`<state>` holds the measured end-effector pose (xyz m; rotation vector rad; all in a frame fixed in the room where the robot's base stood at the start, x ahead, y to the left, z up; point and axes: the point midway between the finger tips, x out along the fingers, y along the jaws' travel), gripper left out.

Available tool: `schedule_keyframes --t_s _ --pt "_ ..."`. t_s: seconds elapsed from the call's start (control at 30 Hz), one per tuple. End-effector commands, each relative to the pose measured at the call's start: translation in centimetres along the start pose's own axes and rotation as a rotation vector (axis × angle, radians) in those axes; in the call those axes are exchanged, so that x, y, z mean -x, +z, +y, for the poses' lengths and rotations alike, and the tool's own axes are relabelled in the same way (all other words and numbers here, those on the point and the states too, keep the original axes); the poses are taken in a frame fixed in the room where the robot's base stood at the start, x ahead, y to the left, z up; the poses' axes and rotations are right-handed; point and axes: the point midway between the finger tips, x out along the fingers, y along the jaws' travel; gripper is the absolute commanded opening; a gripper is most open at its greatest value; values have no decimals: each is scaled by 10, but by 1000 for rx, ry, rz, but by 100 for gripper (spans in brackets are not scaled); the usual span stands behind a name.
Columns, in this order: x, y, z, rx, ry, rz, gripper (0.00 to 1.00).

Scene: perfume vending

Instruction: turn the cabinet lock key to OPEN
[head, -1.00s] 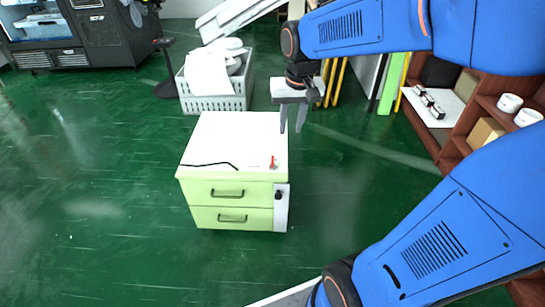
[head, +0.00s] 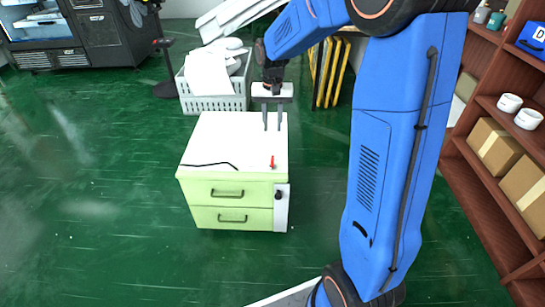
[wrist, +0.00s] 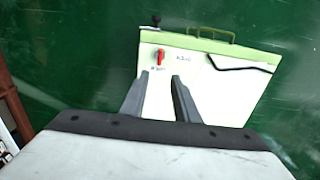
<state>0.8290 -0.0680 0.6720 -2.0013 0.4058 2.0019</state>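The cabinet (head: 228,140) is pale green with a white top and two drawers. A small red key (head: 272,162) stands on its top near the front right corner; the wrist view also shows the key (wrist: 162,56), with two small labels beside it too blurred to read. A black round knob (head: 278,195) sits on the grey strip at the front right. My gripper (head: 272,124) points down over the rear right of the cabinet top. In the wrist view its two fingers (wrist: 159,77) are apart with nothing between them, and the key lies just beyond the tips.
A thin black bent rod (head: 210,165) lies on the cabinet top to the left of the key. A grey crate (head: 215,103) with white items stands behind the cabinet. A brown shelf (head: 480,190) with boxes is at the right. Green floor is free at the left.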

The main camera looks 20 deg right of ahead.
Motion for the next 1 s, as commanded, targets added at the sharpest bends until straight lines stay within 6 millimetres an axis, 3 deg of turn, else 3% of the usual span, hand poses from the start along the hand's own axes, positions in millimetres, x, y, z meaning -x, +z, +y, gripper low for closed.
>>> schedule_keyframes --t_s 0.7,1.0 --pt "-125 1 0 1 1 -3 28" --pt "-156 1 0 1 0 0 28"
